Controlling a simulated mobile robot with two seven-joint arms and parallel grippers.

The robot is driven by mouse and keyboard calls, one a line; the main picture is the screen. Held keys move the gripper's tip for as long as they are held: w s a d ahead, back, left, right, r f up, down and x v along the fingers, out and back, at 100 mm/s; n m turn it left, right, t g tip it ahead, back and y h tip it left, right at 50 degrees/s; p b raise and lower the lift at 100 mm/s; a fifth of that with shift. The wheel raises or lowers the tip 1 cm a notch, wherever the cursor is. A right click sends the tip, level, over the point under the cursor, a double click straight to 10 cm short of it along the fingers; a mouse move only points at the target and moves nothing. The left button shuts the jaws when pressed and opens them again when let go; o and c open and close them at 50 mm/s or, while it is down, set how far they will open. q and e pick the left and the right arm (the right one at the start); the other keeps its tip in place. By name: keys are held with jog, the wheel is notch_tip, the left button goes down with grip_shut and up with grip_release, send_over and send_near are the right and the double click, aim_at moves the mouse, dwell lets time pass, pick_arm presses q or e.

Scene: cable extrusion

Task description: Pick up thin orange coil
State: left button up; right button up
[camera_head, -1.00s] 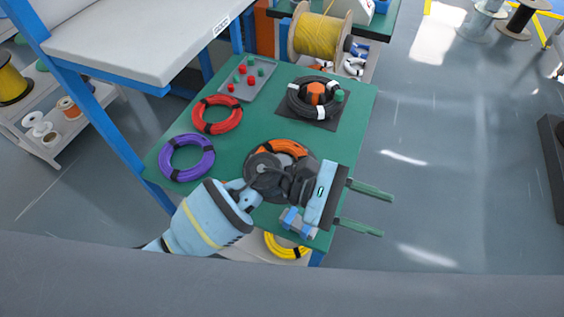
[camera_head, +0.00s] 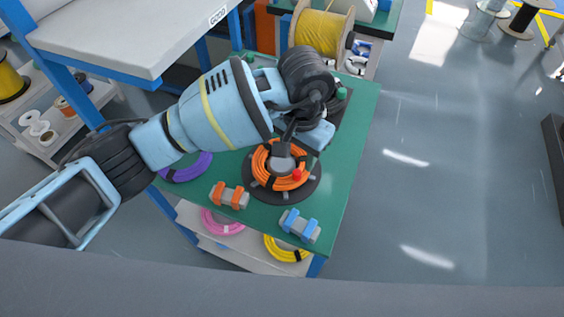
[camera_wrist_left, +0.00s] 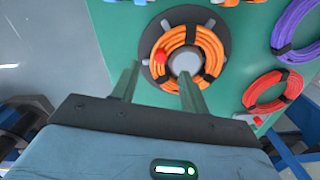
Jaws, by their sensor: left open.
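The orange coil (camera_head: 258,163) lies around a grey hub on a black round stand (camera_head: 253,190) on the green table. A red knob (camera_head: 297,175) shows at its near right. The coil also shows in the left wrist view (camera_wrist_left: 212,43), with dark bands on it. My left gripper (camera_wrist_left: 158,72) is open and empty, with one green finger by the stand's rim and the other near the hub, on either side of a coil section. I cannot tell its height. My right gripper is not in view.
A purple coil (camera_head: 187,168) and a red coil (camera_wrist_left: 272,92) lie on the table. An orange clamp (camera_head: 230,195) and a blue clamp (camera_head: 300,226) stand near the front edge. Pink (camera_head: 221,223) and yellow (camera_head: 287,250) coils lie on the shelf below.

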aim_at(297, 173)
pick_arm(q)
jog(key=shift+w+f+p, duration=0.15)
jog(key=shift+w+f, duration=0.05)
jog(key=shift+f, duration=1.7)
jog(key=shift+w+f+p, duration=0.15)
jog(key=shift+f, duration=1.75)
grip_shut()
